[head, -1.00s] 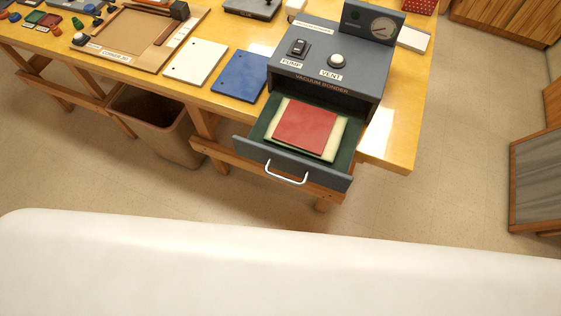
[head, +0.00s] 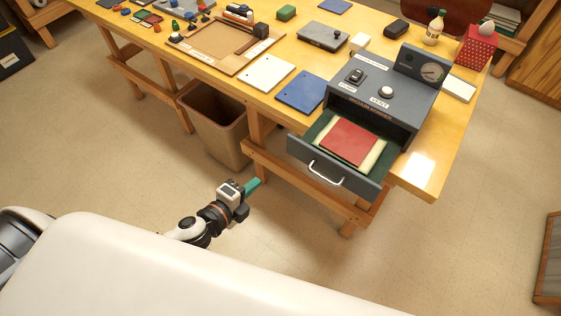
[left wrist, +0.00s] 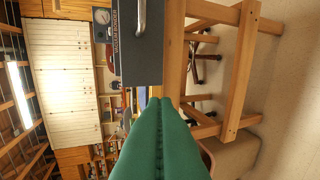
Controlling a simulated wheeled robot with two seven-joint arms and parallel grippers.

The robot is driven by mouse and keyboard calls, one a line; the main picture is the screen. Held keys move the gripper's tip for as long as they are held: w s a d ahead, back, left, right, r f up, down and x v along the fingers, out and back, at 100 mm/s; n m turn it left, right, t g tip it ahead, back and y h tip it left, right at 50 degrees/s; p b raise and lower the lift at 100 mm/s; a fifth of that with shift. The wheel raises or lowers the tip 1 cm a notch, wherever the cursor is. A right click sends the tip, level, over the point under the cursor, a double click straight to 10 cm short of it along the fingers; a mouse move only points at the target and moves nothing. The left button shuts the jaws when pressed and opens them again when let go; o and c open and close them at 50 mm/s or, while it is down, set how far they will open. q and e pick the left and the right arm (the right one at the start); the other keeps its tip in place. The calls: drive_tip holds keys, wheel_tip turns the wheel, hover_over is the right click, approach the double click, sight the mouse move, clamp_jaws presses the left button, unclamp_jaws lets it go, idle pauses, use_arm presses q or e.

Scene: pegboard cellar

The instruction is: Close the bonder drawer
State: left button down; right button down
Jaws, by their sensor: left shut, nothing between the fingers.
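The grey vacuum bonder (head: 385,88) stands at the right end of the workbench. Its drawer (head: 333,175) is pulled out past the bench's front edge, with a red sheet (head: 350,141) on a pale pad inside. The drawer's silver handle (head: 325,174) is on its front; the drawer front also shows in the left wrist view (left wrist: 141,60). My left gripper (head: 253,186) is shut and empty, left of the drawer and apart from it. Its green fingers (left wrist: 158,140) fill the bottom of the left wrist view. My right gripper is not in view.
A brown bin (head: 217,125) stands under the bench, left of the drawer. A blue sheet (head: 302,91) and a white sheet (head: 267,73) lie left of the bonder. Bench legs and a crossbar (head: 300,187) are under the drawer. The floor in front is clear.

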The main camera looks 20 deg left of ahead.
use_arm(q)
drive_tip(key=r, duration=0.1)
drive_tip(key=p, duration=0.4)
approach(292, 148)
drive_tip(key=x, duration=0.6)
drive_tip(key=shift+w+f, duration=0.3)
drive_tip(key=shift+b, duration=0.3)
